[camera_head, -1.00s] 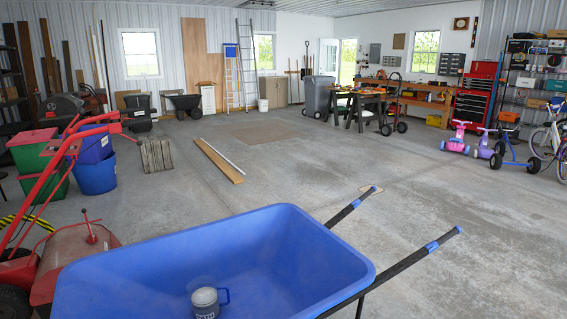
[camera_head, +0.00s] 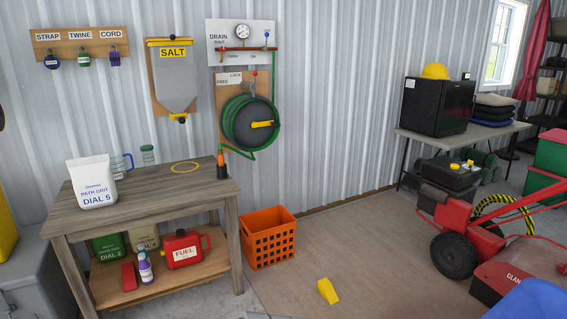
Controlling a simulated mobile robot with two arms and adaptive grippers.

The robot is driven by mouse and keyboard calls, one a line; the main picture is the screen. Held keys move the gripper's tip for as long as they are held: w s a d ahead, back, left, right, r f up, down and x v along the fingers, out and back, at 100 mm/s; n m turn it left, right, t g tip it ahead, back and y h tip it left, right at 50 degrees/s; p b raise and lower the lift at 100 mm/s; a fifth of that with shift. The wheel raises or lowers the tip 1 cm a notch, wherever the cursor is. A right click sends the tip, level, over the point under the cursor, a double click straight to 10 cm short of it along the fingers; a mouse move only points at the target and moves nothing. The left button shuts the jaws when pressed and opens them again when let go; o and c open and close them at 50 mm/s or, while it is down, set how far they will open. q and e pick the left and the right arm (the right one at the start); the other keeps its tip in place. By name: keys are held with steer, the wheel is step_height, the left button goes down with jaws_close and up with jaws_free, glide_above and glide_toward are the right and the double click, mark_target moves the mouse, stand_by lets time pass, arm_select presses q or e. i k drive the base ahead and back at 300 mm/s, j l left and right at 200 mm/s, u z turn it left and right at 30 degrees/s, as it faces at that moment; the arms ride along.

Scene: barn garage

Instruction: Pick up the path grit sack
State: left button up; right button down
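The path grit sack (camera_head: 94,184) is white with blue lettering that reads "PATH GRIT DIAL 5". It stands upright on the left part of the wooden workbench top (camera_head: 150,196), near the left edge of the view. Neither of my grippers shows in the head view.
A mug (camera_head: 120,166), a jar, a yellow ring (camera_head: 185,167) and an orange-tipped cone share the bench top. The lower shelf holds a red fuel can (camera_head: 186,249), sacks and bottles. An orange crate (camera_head: 268,238) and yellow wedge (camera_head: 327,291) are on the floor. A red machine (camera_head: 470,235) stands right.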

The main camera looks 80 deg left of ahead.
mark_target(92, 178)
steer(key=u, duration=3.95)
steer(key=i+j, duration=0.15)
steer(key=i+z, duration=0.05)
steer(key=i, duration=0.05)
